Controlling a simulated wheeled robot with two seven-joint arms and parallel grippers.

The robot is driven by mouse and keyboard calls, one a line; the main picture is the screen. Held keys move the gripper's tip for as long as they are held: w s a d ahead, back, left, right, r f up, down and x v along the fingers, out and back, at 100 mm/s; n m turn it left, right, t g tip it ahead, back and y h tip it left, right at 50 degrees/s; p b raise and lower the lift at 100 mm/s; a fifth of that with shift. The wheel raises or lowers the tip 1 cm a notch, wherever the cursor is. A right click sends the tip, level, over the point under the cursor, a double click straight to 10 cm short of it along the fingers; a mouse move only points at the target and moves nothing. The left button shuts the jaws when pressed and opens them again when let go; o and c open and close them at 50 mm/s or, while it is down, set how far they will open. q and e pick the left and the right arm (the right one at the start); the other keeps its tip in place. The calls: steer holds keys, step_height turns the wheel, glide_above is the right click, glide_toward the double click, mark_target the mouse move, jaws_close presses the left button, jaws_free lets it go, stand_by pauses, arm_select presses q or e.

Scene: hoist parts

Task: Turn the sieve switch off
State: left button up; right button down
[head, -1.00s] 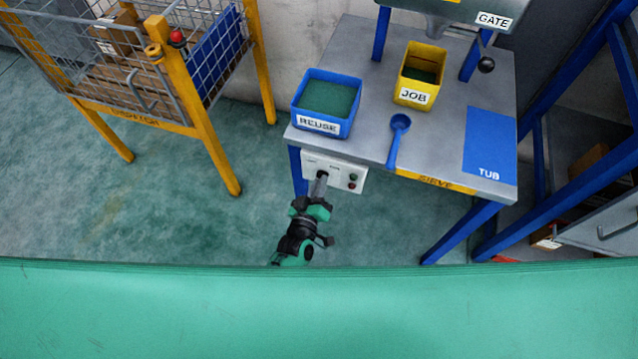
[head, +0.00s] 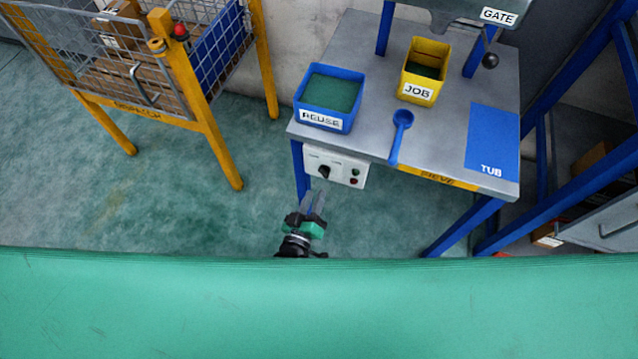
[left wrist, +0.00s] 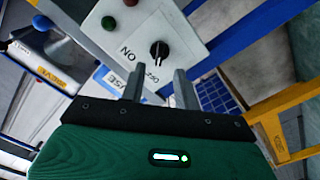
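The white switch panel (head: 343,165) hangs under the front edge of the sieve table. Its black rotary switch (head: 324,171) is uncovered, with red and green buttons at its right. In the left wrist view the black knob (left wrist: 159,51) stands beside printed ON and OFF labels. The knob's long axis runs roughly toward the OFF label; I cannot tell its pointer exactly. My left gripper (head: 313,199) is below and in front of the panel, apart from the knob. Its fingers (left wrist: 158,80) are spread with nothing between them. My right gripper is not in view.
On the sieve table (head: 440,130) stand the blue REUSE tub (head: 323,121), the yellow JOB tub (head: 416,92) and a blue scoop (head: 401,124). A yellow-framed DISPATCH cage (head: 200,130) stands at left. The floor between is clear.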

arm_select(q)
steer(key=v, duration=0.7)
steer(key=shift+s, duration=0.25)
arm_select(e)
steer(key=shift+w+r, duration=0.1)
arm_select(q)
steer(key=shift+a, duration=0.1)
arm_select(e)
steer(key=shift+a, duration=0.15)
